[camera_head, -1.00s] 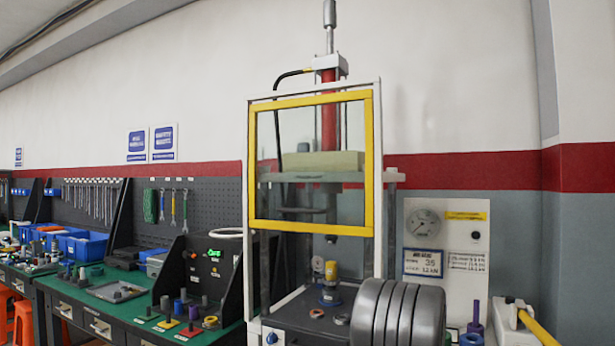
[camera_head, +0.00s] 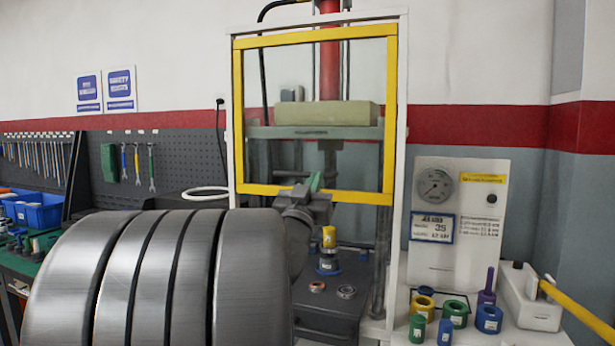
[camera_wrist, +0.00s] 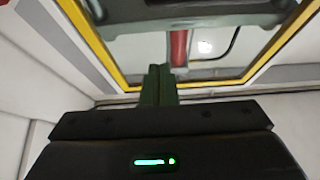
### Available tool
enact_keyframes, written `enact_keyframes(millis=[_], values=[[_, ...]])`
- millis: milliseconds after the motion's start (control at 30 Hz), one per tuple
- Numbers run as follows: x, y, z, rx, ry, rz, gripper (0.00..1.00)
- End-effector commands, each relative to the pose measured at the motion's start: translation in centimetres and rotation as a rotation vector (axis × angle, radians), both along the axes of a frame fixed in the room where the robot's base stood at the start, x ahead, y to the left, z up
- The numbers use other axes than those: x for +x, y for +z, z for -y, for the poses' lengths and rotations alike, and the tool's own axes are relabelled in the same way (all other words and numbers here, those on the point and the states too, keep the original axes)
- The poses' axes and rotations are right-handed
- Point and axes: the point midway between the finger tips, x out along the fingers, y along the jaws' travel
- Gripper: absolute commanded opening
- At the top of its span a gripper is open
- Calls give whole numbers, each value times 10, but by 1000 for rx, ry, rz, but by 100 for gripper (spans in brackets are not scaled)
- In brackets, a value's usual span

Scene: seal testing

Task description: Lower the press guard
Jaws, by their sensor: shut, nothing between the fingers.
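The press guard (camera_head: 360,197) is a clear panel in a yellow frame. It sits high on the white press frame (camera_head: 401,130), with the space under its lower bar open. The guard also shows in the wrist view (camera_wrist: 285,45). My gripper (camera_head: 315,181) is shut and empty, its green fingers in front of the guard's lower bar in the head view. In the wrist view the shut fingers (camera_wrist: 158,70) overlap that bar, pointing up in the picture. I cannot tell whether they touch it. My wrist hides part of the bar.
Below the guard, a blue-based fixture with a yellow top (camera_head: 328,240) and small rings (camera_head: 346,291) stand on the press bed (camera_head: 330,318). Right are a gauge panel (camera_head: 455,260), coloured cups (camera_head: 455,312) and a white block with a yellow handle (camera_head: 528,300). My arm covers the lower left.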

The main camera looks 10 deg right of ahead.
Motion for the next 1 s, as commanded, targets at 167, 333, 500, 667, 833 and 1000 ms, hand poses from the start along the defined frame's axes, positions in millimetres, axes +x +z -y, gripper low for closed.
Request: enact_keyframes(millis=[167,333,500,667,833,1000], values=[[23,16,16,4,-2,-1,0],[50,35,35,5,-2,0,0],[70,37,48,7,-1,-5,0],[72,15,49,6,0,-3,0],[73,6,50,6,0,-1,0],[73,5,50,6,1,0,0]])
